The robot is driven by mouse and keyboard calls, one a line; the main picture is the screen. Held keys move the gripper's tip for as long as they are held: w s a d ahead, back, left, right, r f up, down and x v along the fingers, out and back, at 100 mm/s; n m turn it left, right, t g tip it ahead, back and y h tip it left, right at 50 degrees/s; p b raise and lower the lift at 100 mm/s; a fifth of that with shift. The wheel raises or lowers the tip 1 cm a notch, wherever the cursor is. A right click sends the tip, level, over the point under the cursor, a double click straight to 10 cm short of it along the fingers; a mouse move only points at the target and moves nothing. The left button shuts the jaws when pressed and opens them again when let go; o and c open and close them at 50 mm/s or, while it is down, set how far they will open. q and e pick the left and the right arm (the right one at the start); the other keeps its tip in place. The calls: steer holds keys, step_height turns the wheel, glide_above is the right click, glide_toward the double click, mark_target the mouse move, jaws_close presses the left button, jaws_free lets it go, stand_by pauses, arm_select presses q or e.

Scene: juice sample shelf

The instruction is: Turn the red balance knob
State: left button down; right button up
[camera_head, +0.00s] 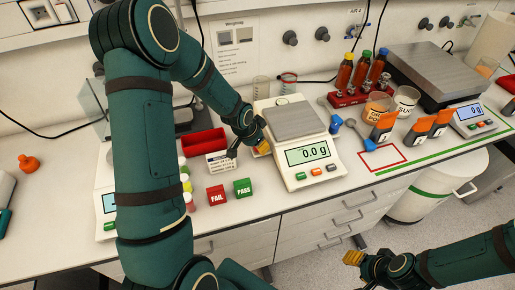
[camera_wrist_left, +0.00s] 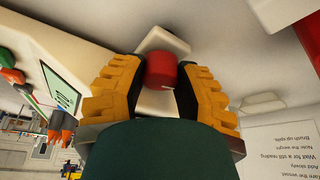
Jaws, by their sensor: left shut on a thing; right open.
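The balance (camera_head: 300,150) stands on the bench in the head view, with a grey pan and a display reading 0.0 g. My left gripper (camera_head: 262,147) is at the balance's left side. In the left wrist view, the red balance knob (camera_wrist_left: 161,70) sits between its yellow fingers, and the gripper is shut on it. The knob is hidden behind the gripper in the head view. My right gripper (camera_head: 354,257) is open and empty, low at the right, in front of the drawers and above the floor.
A red bin (camera_head: 204,143), a red FAIL block (camera_head: 216,195) and a green PASS block (camera_head: 243,187) are left of the balance. A blue scoop (camera_head: 361,136) and a red rack (camera_head: 347,98) of bottles are at its right. A larger scale (camera_head: 437,75) stands further right.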

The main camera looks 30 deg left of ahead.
arm_select(q)
steer(key=c, duration=0.6)
jaws_free()
steer(key=shift+r, duration=0.1)
steer(key=v, duration=1.1)
steer(key=shift+s+r, duration=0.2)
steer(key=shift+r, duration=0.2)
